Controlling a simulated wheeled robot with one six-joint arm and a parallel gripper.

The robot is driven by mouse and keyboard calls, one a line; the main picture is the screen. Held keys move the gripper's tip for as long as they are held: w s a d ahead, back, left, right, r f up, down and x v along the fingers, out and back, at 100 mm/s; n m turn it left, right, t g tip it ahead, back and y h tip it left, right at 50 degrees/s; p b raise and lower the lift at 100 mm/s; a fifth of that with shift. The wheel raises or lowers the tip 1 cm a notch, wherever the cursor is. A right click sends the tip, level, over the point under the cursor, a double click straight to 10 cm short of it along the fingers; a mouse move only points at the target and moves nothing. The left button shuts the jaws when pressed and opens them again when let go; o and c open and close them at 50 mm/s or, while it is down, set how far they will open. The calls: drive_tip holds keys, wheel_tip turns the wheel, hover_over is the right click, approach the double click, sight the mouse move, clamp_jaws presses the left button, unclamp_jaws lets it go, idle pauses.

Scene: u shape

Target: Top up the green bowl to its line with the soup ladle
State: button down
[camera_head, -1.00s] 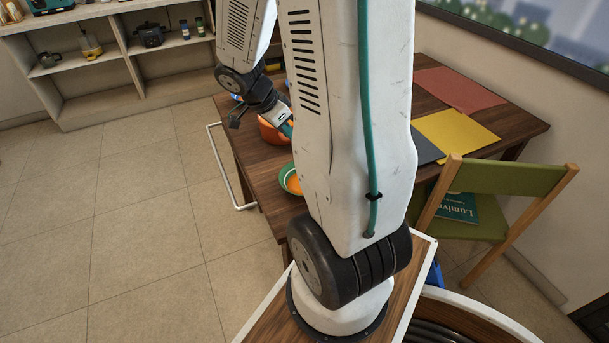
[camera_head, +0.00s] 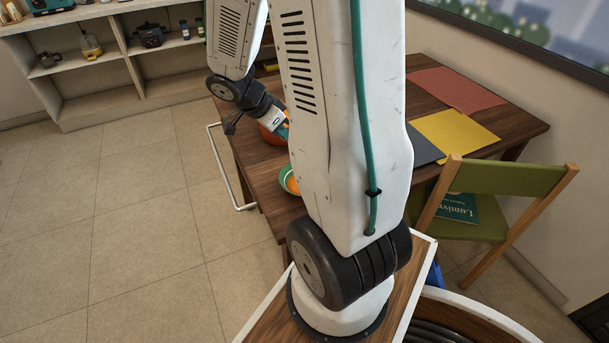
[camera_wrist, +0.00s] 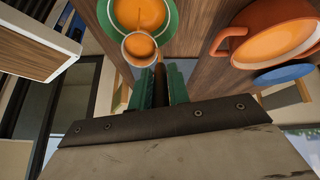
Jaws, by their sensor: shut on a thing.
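The green bowl (camera_wrist: 168,32) has orange soup in it and shows at the top of the wrist view. In the head view the green bowl (camera_head: 284,184) is partly hidden by my arm. My gripper (camera_wrist: 160,76) is shut on the handle of the soup ladle (camera_wrist: 126,57). The ladle's cup holds orange soup and overlaps the bowl's near edge in the wrist view. A thin orange streak shows between cup and bowl; I cannot tell if soup is flowing.
An orange pot (camera_wrist: 238,42) of soup stands right of the bowl in the wrist view, with a blue round thing (camera_wrist: 285,75) near it. Red (camera_head: 455,88) and yellow (camera_head: 455,135) mats lie on the table. A green chair (camera_head: 500,180) stands at the right.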

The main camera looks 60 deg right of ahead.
drive_tip(key=shift+w+a+f+g+h+b, duration=0.25)
drive_tip(key=shift+w+a+g+h, duration=0.15)
drive_tip(key=shift+a+h, duration=0.2)
drive_tip(key=shift+w+a+f+g+h+b, duration=0.1)
drive_tip(key=shift+w+a+f+g+h, duration=0.1)
drive_tip(key=shift+w+a+g+h, duration=0.25)
idle(2.5)
drive_tip(key=shift+w+a+f+g+h+b, duration=0.15)
drive_tip(key=shift+a+f+g+h+b, duration=0.15)
drive_tip(key=shift+a+h, duration=0.15)
drive_tip(key=shift+w+a+f+g+h+b, duration=0.2)
drive_tip(key=shift+a+h+b, duration=0.15)
drive_tip(key=shift+h, duration=0.15)
idle(1.6)
